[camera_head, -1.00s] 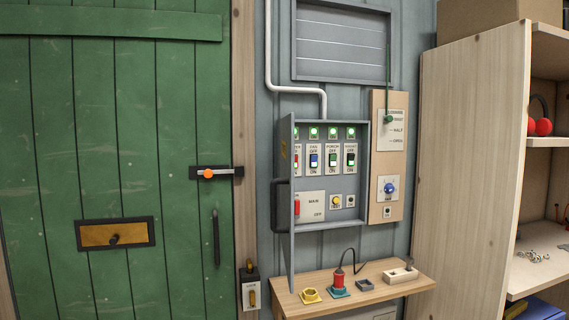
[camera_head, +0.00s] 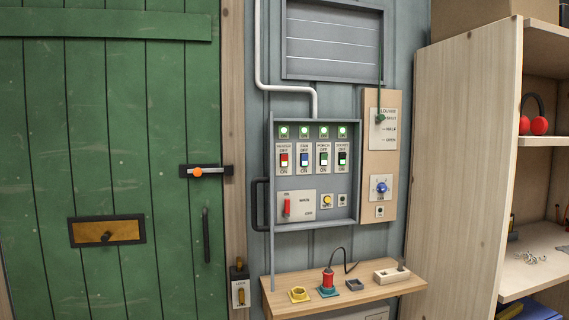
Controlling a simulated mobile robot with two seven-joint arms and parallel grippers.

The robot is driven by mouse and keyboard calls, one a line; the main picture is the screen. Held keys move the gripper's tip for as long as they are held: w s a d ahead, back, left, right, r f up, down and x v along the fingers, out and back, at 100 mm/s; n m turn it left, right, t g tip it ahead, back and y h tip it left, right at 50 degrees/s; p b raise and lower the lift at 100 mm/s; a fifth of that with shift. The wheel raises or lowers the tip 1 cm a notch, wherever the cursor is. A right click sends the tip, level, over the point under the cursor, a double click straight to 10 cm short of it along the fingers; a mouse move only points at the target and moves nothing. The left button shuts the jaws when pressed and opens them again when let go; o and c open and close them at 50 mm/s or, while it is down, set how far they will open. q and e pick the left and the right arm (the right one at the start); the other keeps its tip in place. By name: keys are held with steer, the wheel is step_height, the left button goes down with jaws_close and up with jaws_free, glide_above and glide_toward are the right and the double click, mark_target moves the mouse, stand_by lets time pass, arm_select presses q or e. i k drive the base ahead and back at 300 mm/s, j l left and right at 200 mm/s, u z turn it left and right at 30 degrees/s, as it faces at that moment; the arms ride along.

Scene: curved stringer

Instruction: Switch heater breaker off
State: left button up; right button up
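The grey breaker panel (camera_head: 314,226) is on the blue-grey wall, with its front open to view. Its leftmost breaker, with a red switch (camera_head: 284,160), has a small label that seems to read heater, with OFF above and ON below. A lit green lamp (camera_head: 284,132) is above the red switch, and the other breakers have lit lamps too. The panel's cover (camera_head: 271,245) shows nearly edge-on at the left, with a dark handle (camera_head: 256,204). Neither gripper is in view.
A red main lever (camera_head: 287,207) and yellow button (camera_head: 326,201) sit below the breakers. A wooden shelf (camera_head: 400,286) with small parts juts out underneath. A green door (camera_head: 130,270) is left; a tall wooden cabinet (camera_head: 460,170) is right.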

mark_target(283, 162)
steer(key=i+l, duration=0.45)
steer(key=l, duration=0.15)
steer(key=i+l, duration=0.45)
steer(key=l, duration=0.15)
steer(key=i+l, duration=0.95)
steer(key=l, duration=0.2)
